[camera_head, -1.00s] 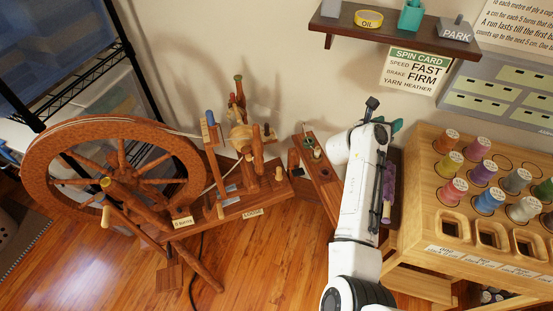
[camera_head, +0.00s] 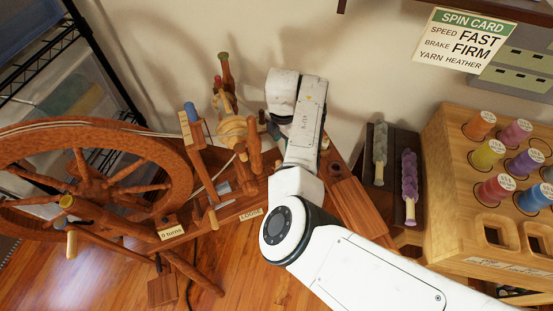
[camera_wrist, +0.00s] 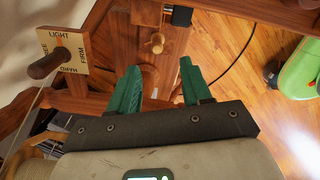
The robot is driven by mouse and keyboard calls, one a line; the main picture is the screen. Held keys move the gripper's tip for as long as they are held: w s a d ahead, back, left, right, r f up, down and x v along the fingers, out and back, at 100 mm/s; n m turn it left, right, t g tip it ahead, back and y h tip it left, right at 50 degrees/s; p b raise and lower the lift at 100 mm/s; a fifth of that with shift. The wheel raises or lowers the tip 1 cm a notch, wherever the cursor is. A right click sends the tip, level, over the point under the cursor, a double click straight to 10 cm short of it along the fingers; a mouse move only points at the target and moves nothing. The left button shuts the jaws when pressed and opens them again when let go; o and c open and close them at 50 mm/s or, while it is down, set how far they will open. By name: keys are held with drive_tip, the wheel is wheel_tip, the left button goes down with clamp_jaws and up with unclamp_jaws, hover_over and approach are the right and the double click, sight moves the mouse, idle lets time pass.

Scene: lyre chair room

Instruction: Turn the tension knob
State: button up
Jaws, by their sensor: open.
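The spinning wheel (camera_head: 88,170) stands at the left in the head view, with its upright posts and bobbin (camera_head: 232,130) beside my arm. A label reading LOOSE (camera_head: 251,215) is on its base. In the wrist view, a small wooden knob (camera_wrist: 156,43) sits on a wooden block beyond my fingertips. I cannot tell for certain that it is the tension knob. My gripper (camera_wrist: 159,68) is open, its green fingers apart with nothing held. A dial plate (camera_wrist: 75,50) marked LIGHT, FIRM and HARD, with a dark peg (camera_wrist: 47,63), is to the left. In the head view, my arm mostly hides the gripper.
A spin card (camera_head: 464,38) on the wall reads FAST, FIRM, HEATHER. A wooden rack (camera_head: 455,190) with coloured spools stands at the right. Grey (camera_head: 380,152) and purple (camera_head: 409,185) yarn pieces lie on a dark stand. A black cord runs across the floor.

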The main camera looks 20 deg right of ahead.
drive_tip(key=shift+y, duration=0.3)
drive_tip(key=f+b, duration=0.1)
drive_tip(key=f, duration=0.2)
drive_tip(key=f+b, duration=0.1)
drive_tip(key=f, duration=0.3)
drive_tip(key=a+f+b, duration=0.1)
drive_tip(key=f+b, duration=0.1)
drive_tip(key=f, duration=0.2)
drive_tip(key=shift+w+a+f, duration=0.1)
drive_tip(key=shift+w+f, duration=0.1)
drive_tip(key=shift+w, duration=0.05)
clamp_jaws()
